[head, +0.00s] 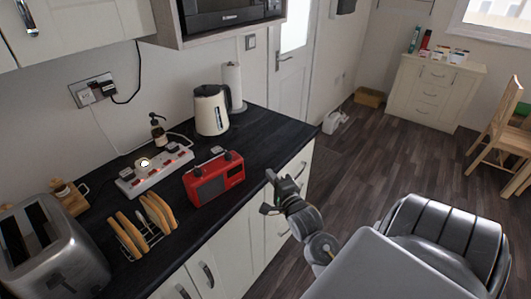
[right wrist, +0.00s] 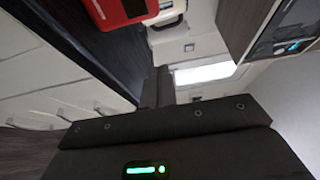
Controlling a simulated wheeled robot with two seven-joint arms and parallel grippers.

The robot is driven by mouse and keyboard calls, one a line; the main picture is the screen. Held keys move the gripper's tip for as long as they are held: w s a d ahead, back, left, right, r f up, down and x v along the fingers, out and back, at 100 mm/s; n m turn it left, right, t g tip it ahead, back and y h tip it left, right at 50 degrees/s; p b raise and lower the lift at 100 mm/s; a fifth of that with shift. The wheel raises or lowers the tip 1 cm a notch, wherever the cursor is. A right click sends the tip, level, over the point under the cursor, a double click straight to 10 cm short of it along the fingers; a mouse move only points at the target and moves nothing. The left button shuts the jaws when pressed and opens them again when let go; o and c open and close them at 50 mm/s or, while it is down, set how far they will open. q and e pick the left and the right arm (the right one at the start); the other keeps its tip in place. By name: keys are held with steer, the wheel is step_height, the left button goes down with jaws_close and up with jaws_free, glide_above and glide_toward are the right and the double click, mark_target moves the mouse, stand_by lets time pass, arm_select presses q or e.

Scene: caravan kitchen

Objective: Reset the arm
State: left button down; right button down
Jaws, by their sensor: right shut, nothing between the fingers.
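My right gripper (head: 270,176) is in the head view, in front of the counter's front edge and to the right of the red radio. It is shut and empty, apart from everything on the counter. In the right wrist view its closed fingers (right wrist: 158,86) point up the picture, with nothing between them. My left gripper is not in view.
The dark counter (head: 262,130) holds a red radio (head: 215,180), a cream kettle (head: 211,108), a white power strip (head: 155,172), a toast rack (head: 140,235) with toast and a steel toaster (head: 50,255). Cupboards stand below it. Open floor (head: 375,150) lies to the right.

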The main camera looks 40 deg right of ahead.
steer(key=shift+v, duration=0.8)
steer(key=shift+d, duration=0.1)
